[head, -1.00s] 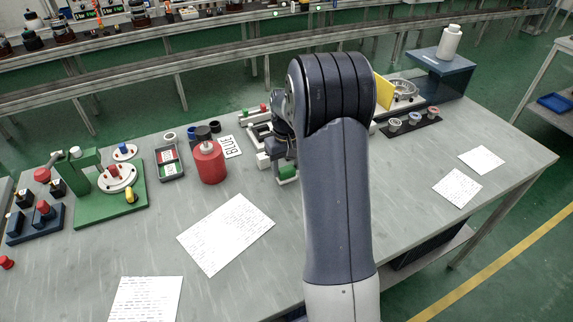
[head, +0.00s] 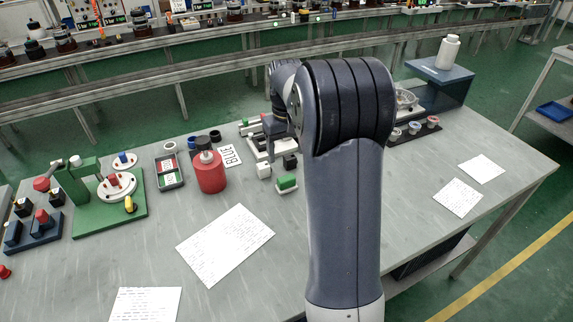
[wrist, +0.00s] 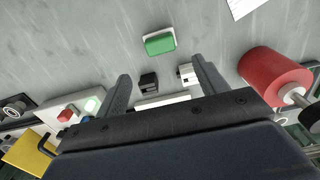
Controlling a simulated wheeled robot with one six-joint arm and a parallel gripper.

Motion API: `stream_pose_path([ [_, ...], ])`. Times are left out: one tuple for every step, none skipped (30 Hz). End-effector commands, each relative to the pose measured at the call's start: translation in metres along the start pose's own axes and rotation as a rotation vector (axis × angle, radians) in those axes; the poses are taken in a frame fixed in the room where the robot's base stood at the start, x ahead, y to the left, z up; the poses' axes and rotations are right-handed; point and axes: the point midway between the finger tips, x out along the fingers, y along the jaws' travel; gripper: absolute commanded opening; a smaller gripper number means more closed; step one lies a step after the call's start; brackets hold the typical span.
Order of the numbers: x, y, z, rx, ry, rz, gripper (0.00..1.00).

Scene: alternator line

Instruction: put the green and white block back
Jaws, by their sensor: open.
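The green and white block (head: 287,183) lies on the grey table with its green side up, in front of a black block (head: 290,161) and right of a small white block (head: 263,171). In the wrist view the green and white block (wrist: 160,42) lies beyond my fingertips, apart from them. My gripper (wrist: 160,72) is open and empty, with the black block (wrist: 148,84) and white block (wrist: 187,74) showing between its fingers. In the head view my arm hides most of the gripper. A white fixture (head: 256,130) behind the blocks is partly hidden.
A red cylinder (head: 210,173) stands left of the blocks, near a "BLUE" card (head: 231,155) and a grey sectioned tray (head: 170,172). A green fixture (head: 80,190) is farther left. Paper sheets (head: 225,243) lie on the otherwise clear front table.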

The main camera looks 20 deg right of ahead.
Motion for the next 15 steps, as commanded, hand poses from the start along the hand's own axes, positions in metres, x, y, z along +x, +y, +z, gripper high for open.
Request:
stream_pose_path([
  [-0.009,0.000,-0.001,0.000,0.002,0.001,0.68],
  [-0.013,0.000,-0.001,0.000,0.003,0.001,0.68],
  [-0.017,0.000,-0.001,0.000,0.001,0.000,0.68],
  [-0.020,0.000,0.000,0.000,0.000,0.000,0.68],
  [-0.022,0.000,-0.001,0.000,0.001,0.000,0.68],
  [-0.025,0.000,0.000,0.000,0.001,0.000,0.68],
  [-0.026,0.000,0.000,0.000,0.000,0.000,0.68],
  [-0.027,0.000,0.000,0.000,-0.001,0.000,0.68],
  [-0.028,0.000,0.000,0.000,-0.001,0.000,0.68],
  [-0.028,0.000,0.000,0.000,-0.001,0.000,0.68],
  [-0.028,0.000,0.000,0.000,-0.001,0.000,0.68],
  [-0.028,0.000,0.000,0.000,-0.001,0.000,0.68],
  [-0.028,0.000,0.000,0.000,-0.001,0.000,0.68],
  [-0.028,0.000,0.000,0.000,-0.001,0.000,0.68],
  [-0.028,0.000,0.000,0.000,-0.001,0.000,0.68],
])
